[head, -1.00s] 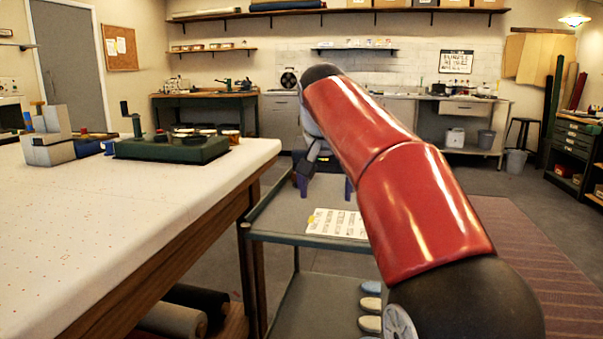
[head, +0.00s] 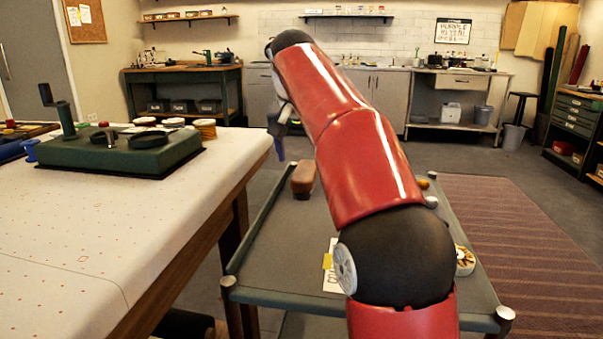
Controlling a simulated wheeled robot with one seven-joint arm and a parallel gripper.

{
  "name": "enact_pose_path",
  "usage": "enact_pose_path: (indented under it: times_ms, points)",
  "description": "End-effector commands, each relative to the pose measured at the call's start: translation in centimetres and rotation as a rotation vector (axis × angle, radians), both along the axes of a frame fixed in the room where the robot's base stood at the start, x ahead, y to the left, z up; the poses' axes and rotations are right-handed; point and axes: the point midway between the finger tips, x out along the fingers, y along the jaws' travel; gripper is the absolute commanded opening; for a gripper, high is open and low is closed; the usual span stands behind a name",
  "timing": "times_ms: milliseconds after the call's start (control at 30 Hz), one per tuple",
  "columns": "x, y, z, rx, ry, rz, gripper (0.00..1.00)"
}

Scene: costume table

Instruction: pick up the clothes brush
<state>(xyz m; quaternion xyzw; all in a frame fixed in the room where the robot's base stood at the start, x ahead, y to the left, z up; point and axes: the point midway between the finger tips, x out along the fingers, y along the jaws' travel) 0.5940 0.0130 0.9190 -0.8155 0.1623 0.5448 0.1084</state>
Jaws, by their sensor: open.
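A brown, block-shaped object that looks like the clothes brush (head: 303,180) lies on the grey top of the trolley (head: 285,240), towards its far left part. Its bristles cannot be made out. My gripper (head: 279,152) hangs above and slightly left of it in the picture, near the trolley's far left edge. It is open and small in view, partly hidden behind my red arm, and appears apart from the brush. My arm also covers the middle of the trolley top.
A long white-topped table (head: 150,225) stands close to the trolley's left, with a dark green device (head: 120,150) on it. A white card (head: 331,275) and a round item (head: 465,260) lie on the trolley. Striped rug and open floor are at right.

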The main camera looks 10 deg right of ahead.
Motion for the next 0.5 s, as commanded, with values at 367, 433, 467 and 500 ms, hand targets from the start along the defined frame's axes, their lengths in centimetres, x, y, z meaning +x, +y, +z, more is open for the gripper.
enact_pose_path:
  times_ms: [367, 433, 467, 500]
  points:
    - [1.6, -0.8, -3.9, 0.0, 0.003, 0.0, 0.69]
    - [2.0, -1.0, -4.9, 0.0, 0.003, 0.0, 0.69]
    - [2.2, -1.1, -5.3, 0.0, 0.003, 0.0, 0.69]
    - [2.4, -1.2, -5.9, 0.0, 0.003, 0.0, 0.69]
